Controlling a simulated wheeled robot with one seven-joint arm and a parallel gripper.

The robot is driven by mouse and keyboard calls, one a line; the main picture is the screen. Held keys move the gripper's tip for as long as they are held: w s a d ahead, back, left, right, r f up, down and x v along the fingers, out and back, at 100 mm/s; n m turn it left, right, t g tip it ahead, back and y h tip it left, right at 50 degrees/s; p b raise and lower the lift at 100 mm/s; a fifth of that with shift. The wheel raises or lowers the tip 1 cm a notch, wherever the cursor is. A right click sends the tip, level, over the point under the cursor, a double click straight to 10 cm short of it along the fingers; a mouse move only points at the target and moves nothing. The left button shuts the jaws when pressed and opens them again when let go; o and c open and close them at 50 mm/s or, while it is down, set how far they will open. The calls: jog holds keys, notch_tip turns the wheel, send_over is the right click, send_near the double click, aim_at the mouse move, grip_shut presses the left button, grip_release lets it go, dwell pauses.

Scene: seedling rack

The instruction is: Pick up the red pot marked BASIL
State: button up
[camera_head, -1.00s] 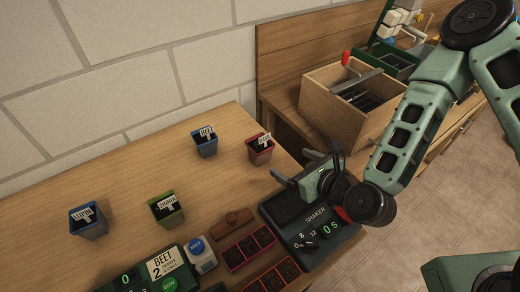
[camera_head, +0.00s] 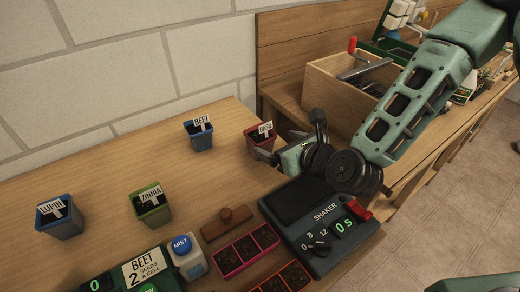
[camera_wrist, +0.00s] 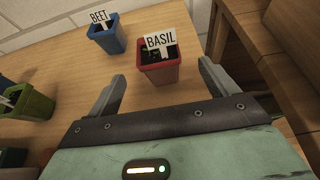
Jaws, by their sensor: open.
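The red pot marked BASIL (camera_wrist: 160,72) stands upright on the wooden table in the wrist view, dark soil inside and a white label sticking up. It lies just beyond and between the two fingertips of my gripper (camera_wrist: 165,84), which is open and empty. In the head view the red pot (camera_head: 256,146) is at the table's right side, partly hidden by my gripper (camera_head: 273,150), whose fingers reach toward it from the right. I cannot tell from these views whether a finger touches the pot.
The blue BEET pot (camera_head: 198,136) stands left of the red pot. The green ZINNIA pot (camera_head: 152,207) and blue LUPIN pot (camera_head: 60,219) are farther left. The shaker (camera_head: 325,228) sits below my gripper. A wooden box (camera_head: 330,92) stands beyond the table's right edge.

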aim_at(260, 136)
jog(key=p+x, duration=0.2)
jog(key=x, duration=0.8)
jog(key=shift+a+r, duration=0.15)
jog(key=shift+a, duration=0.05)
jog(key=c, duration=1.1)
